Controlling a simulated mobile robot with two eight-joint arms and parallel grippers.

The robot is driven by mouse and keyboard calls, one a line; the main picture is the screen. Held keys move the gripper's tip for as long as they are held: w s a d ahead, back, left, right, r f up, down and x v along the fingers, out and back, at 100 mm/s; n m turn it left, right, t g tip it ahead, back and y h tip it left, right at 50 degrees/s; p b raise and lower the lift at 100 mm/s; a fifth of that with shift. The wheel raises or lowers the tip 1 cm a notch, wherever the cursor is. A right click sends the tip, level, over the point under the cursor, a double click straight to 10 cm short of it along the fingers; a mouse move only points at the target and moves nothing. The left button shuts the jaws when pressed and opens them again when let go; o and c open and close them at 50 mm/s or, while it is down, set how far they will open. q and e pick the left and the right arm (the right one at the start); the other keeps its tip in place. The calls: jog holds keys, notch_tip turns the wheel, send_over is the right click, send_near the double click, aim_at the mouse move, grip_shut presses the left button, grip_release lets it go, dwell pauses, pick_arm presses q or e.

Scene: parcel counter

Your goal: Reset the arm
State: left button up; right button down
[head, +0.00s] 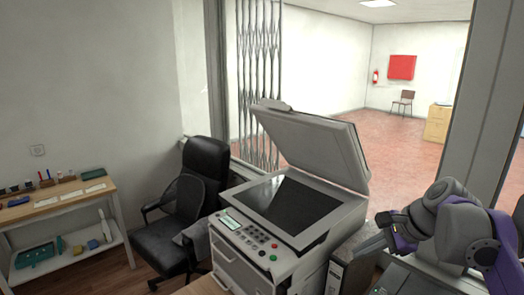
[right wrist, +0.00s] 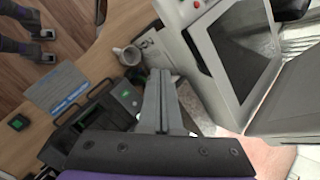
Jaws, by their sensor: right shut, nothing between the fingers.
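My right arm (head: 455,222), grey and purple, comes in from the right edge in the head view. Its right gripper (head: 362,250) points left and down beside the copier. In the right wrist view the right gripper's (right wrist: 158,78) two grey fingers lie together, shut with nothing between them. My left arm and gripper are not in view.
A copier (head: 225,255) stands with its lid (head: 320,145) raised, just left of the right gripper. A dark upright box (head: 340,275) is close below the gripper. A blue-grey card (right wrist: 55,88) lies on the wooden counter (right wrist: 95,55). A black office chair (head: 205,160) stands behind.

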jog(key=s+a+f+n+h, duration=0.2)
jog(key=s+f+n, duration=0.6)
jog(key=f, duration=0.3)
jog(key=s+a+f+n+t+h, duration=0.1)
jog(key=s+a+f+n+h, duration=0.2)
jog(key=s+f+n, duration=0.6)
notch_tip(320, 180, down, 3)
jog(key=shift+s+f, duration=0.1)
jog(key=shift+s, duration=0.85)
